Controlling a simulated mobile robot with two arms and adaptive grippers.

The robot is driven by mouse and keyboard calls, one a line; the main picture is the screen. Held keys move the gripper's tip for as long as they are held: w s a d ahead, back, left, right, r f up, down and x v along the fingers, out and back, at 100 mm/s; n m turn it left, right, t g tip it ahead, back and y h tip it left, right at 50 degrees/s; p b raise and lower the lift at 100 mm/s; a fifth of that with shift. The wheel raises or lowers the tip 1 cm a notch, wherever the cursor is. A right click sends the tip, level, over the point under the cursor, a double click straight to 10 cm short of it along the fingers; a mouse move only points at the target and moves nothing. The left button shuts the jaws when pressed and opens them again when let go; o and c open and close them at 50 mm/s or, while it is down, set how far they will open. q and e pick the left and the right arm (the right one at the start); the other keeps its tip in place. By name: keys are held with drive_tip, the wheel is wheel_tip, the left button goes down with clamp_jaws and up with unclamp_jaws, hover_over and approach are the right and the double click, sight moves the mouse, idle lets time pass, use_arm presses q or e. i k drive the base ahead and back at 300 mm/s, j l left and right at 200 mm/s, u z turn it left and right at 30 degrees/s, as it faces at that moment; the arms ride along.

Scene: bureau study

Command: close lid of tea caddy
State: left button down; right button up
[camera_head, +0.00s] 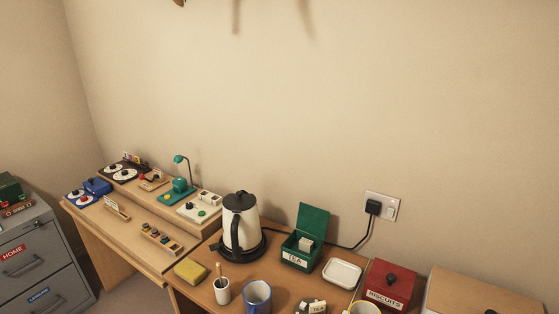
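The green tea caddy (298,253) stands on the wooden desk, to the right of the kettle. A white label on its front reads TEA. Its lid (314,222) is open and stands upright at the back. Pale tea bags (306,243) show inside the box. Neither gripper can be made out in the head view. A small brown piece shows at the top edge, too cut off to identify.
A white and black kettle (240,228) stands close left of the caddy, its cord running behind it to a wall socket (381,206). A white dish (341,273) and a red biscuits box (389,284) are to the right. A blue mug (257,295) stands in front.

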sight(312, 220)
drive_tip(key=k+l+u, duration=0.1)
drive_tip(key=l+u, duration=0.15)
drive_tip(key=u, duration=0.2)
drive_tip(key=k+l+u, duration=0.1)
drive_tip(key=u, duration=0.35)
drive_tip(key=k+l+u, duration=0.15)
drive_tip(key=l+u, duration=0.15)
drive_tip(key=u, duration=0.15)
